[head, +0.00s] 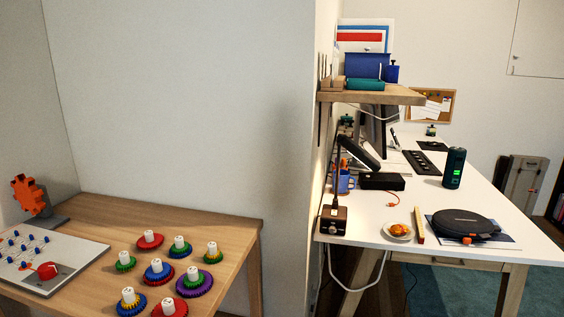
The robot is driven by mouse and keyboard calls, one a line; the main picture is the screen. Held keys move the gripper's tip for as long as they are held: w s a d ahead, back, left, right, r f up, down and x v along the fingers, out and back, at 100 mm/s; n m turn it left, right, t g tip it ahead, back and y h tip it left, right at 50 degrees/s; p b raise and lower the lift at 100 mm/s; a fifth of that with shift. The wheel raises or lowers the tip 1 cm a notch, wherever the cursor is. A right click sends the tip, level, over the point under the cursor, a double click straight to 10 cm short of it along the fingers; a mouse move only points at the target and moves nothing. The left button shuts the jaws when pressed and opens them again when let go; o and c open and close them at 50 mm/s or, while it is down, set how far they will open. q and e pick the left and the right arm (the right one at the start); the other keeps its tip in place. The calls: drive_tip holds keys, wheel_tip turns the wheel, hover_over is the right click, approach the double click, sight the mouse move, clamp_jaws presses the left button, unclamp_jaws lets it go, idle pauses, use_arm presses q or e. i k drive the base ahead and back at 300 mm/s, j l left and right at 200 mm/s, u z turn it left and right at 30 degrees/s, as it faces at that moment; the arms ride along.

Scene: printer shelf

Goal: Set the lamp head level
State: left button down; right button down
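A desk lamp stands at the left end of the white desk, close to the wall edge. Its base (332,221) is a dark brown block, and a thin dark arm (337,182) rises from it. The black lamp head (359,151) is tilted, sloping down toward the right. Neither of my grippers shows in the head view.
The white desk (374,229) also holds a blue mug (344,183), a black box (381,181), a plate (398,231), a round black case (463,224) and a dark cylinder (454,168). A shelf (390,97) overhangs the lamp. A wooden table (215,226) with colored gears stands left.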

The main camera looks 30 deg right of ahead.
sight(357, 150)
drive_tip(key=z, duration=1.55)
drive_tip(key=i+l+u, duration=0.1)
drive_tip(key=l+u, duration=0.2)
drive_tip(key=l, duration=0.7)
drive_tip(key=l+u, duration=0.35)
drive_tip(key=l, duration=0.6)
drive_tip(key=l+u, duration=0.3)
drive_tip(key=l, duration=0.7)
drive_tip(key=k, duration=0.05)
